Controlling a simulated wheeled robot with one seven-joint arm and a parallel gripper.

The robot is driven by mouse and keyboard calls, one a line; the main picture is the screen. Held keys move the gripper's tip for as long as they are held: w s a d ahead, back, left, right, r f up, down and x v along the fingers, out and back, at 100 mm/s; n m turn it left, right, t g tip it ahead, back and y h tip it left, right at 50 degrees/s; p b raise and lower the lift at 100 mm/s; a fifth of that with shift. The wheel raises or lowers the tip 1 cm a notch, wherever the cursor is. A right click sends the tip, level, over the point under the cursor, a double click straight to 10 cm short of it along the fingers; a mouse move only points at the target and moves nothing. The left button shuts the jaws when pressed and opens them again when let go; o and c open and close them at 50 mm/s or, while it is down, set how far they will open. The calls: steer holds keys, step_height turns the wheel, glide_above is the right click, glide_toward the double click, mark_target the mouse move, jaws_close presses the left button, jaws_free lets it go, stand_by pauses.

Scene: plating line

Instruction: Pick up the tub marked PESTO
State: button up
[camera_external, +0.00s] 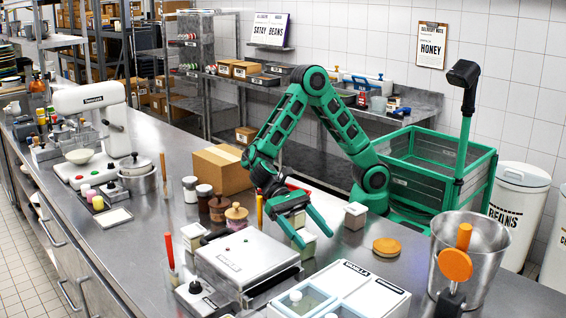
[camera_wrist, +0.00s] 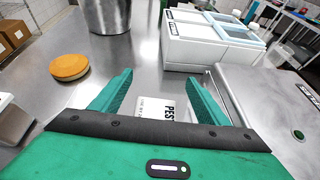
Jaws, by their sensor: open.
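The tub marked PESTO (camera_wrist: 168,108) shows between my gripper's fingers in the wrist view; the end of its label is hidden by my gripper body. In the external view a pale tub (camera_external: 309,250) stands on the steel counter at my fingertips and appears to be this one, though its label cannot be read there. My gripper (camera_external: 317,240) is open and points down at it, with one finger on either side in the wrist view (camera_wrist: 158,77). I cannot tell whether the fingers touch it.
Other pale tubs stand nearby, one to the right (camera_external: 355,216) and one to the left (camera_external: 193,237). A steel appliance (camera_external: 245,258) and a white double-lidded container (camera_external: 345,292) are close in front. A round orange-brown disc (camera_external: 386,246) and a steel bucket (camera_external: 488,240) are to the right.

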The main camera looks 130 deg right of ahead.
mark_target(310, 242)
steer(key=shift+f, duration=0.45)
step_height(310, 242, down, 3)
steer(key=shift+r, duration=0.2)
steer(key=shift+x, duration=1.45)
steer(key=shift+r, duration=0.15)
steer(key=c, duration=1.2)
